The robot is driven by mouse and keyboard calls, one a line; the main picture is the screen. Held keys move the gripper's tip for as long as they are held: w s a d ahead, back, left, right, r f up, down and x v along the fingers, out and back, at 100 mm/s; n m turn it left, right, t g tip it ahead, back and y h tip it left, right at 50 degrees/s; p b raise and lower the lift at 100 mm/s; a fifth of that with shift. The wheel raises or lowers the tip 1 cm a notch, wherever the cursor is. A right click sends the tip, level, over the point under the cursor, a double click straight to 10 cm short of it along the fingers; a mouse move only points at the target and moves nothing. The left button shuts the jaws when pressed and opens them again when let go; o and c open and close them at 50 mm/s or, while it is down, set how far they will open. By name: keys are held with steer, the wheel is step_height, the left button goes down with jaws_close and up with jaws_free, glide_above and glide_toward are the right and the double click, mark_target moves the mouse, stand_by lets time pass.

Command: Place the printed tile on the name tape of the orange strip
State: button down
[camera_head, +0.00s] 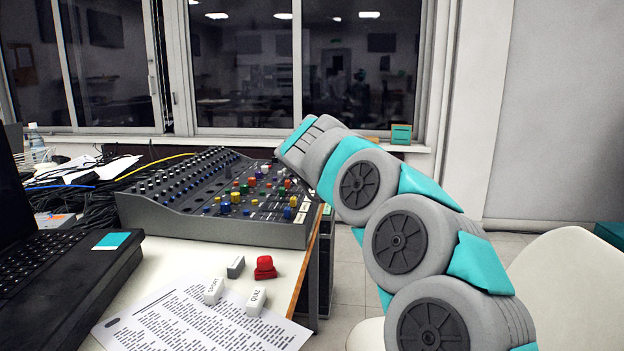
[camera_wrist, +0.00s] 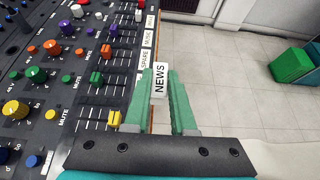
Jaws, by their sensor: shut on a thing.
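In the wrist view, my gripper (camera_wrist: 160,92) is shut on a white printed tile (camera_wrist: 160,80) reading NEWS, held between two green fingers. They are at the right edge of the mixing desk (camera_wrist: 60,100). The orange strip shows an orange knob (camera_wrist: 50,47) and an orange fader cap (camera_wrist: 106,51). White name tapes run along the desk's edge. The one reading SPARE (camera_wrist: 144,60) lies roughly in line with the orange strip, just up and left of the tile. MUSIC (camera_wrist: 148,38) is above it. The tile's height is hard to tell. My gripper is hidden in the head view.
In the head view, tiles reading SPORT (camera_head: 213,291) and QUIZ (camera_head: 256,301), a grey block (camera_head: 236,266) and a red object (camera_head: 265,267) are on the white table near a printed sheet (camera_head: 190,320). A laptop (camera_head: 60,270) is at left. Floor lies right of the desk.

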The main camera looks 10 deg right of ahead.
steer(key=p, duration=0.3)
glide_above(312, 191)
steer(key=shift+f, duration=0.4)
step_height(312, 191, down, 3)
steer(key=shift+d+r+b, duration=0.1)
steer(key=shift+r+b, duration=0.05)
steer(key=shift+b, duration=0.25)
steer(key=shift+f, duration=0.45)
steer(key=shift+f, duration=0.15)
steer(key=c, duration=0.8)
jaws_free()
steer(key=shift+o, duration=0.2)
steer(key=shift+r, duration=0.25)
steer(key=b+v, duration=0.2)
steer(key=v, duration=1)
steer(key=shift+f, duration=0.1)
steer(key=shift+w, duration=0.1)
